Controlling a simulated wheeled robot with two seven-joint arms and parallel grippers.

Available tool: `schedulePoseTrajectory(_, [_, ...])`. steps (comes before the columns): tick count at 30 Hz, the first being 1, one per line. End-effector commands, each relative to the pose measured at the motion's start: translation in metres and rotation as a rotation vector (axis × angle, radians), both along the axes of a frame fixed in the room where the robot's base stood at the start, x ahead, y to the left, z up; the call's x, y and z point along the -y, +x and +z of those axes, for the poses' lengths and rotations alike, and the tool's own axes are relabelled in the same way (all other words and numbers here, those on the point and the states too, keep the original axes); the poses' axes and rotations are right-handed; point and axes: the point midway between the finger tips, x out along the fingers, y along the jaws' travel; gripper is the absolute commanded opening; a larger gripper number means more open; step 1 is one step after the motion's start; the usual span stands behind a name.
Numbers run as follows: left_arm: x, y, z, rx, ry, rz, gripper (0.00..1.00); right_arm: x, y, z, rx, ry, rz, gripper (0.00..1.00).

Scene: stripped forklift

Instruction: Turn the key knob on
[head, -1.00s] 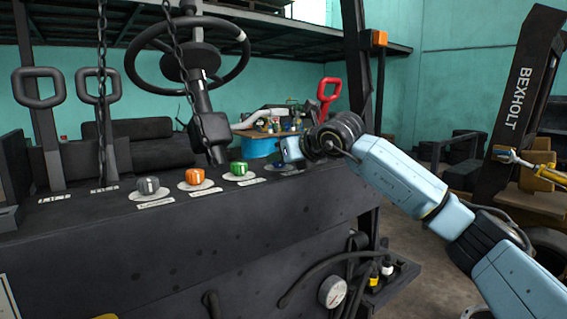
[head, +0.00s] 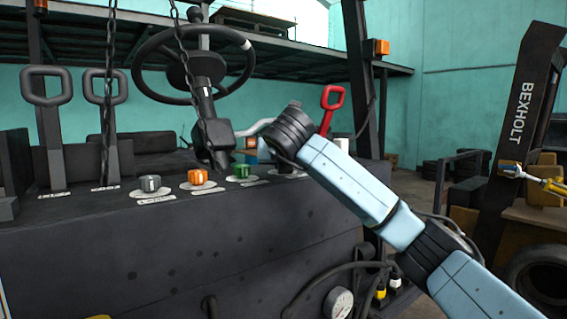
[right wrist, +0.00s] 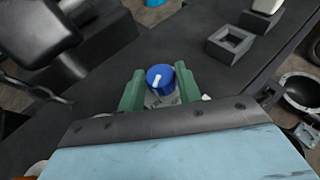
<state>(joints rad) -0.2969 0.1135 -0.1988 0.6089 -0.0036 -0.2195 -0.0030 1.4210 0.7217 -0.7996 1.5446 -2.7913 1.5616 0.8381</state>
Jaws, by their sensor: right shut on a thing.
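A row of knobs sits on the dark panel: a grey knob (head: 149,183), an orange knob (head: 198,177), a green knob (head: 242,171) and a blue knob (right wrist: 160,77) at the right end. The blue knob has a white mark on its top. Its label is not readable, and in the head view my right arm largely covers that spot. In the right wrist view, the green fingers of my right gripper (right wrist: 160,92) stand on either side of the blue knob and are shut on it. My left gripper is not in view.
A steering wheel (head: 193,66) and hanging chains (head: 182,50) stand over the panel to the left. A red-handled lever (head: 329,108) rises behind my right arm. A square dark socket (right wrist: 229,43) is on the panel beyond the blue knob. A gauge (head: 339,303) sits low on the front.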

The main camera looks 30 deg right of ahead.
Motion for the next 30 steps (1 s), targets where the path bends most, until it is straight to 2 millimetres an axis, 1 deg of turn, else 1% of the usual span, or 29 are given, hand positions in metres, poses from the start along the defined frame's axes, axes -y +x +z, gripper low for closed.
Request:
schedulePoseTrajectory(12, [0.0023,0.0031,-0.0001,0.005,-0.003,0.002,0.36,-0.0002,0.0002,-0.0022,-0.006,0.000,-0.006,0.11])
schedulePoseTrajectory(13, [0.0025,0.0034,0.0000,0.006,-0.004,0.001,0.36,-0.0002,0.0002,-0.0023,-0.006,0.000,-0.006,0.38])
schedulePoseTrajectory(17, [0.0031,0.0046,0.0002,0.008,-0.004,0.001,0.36,-0.0001,0.0002,-0.0018,-0.005,0.000,-0.006,0.55])
schedulePoseTrajectory(26, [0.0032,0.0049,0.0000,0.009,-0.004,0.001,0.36,-0.0005,-0.0006,-0.0003,-0.001,0.000,-0.005,0.56])
schedulePoseTrajectory(30, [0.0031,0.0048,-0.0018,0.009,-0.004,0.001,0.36,-0.0061,-0.0097,0.0045,0.001,-0.001,-0.003,0.56])
